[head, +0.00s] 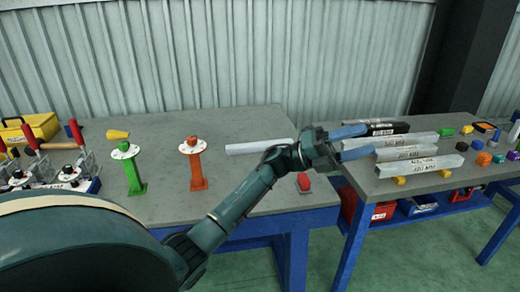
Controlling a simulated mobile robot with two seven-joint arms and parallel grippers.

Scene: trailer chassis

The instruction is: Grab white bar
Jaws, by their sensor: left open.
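Several white-grey bars with dark lettering lie side by side on the right table. One white bar (408,139) has its left end close to my left gripper's fingertips, and another (405,152) lies just in front of it. A nearer bar (420,166) rests on yellow blocks. A plain white bar (258,146) lies on the left table, its right end partly behind my gripper. My left gripper (368,141) is open, with blue fingers pointing right at the left ends of the lettered bars. I cannot tell whether it touches any. My right gripper is not in view.
Small coloured blocks (483,158) crowd the right table's right side. A dark bar (385,128) lies behind the white ones.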

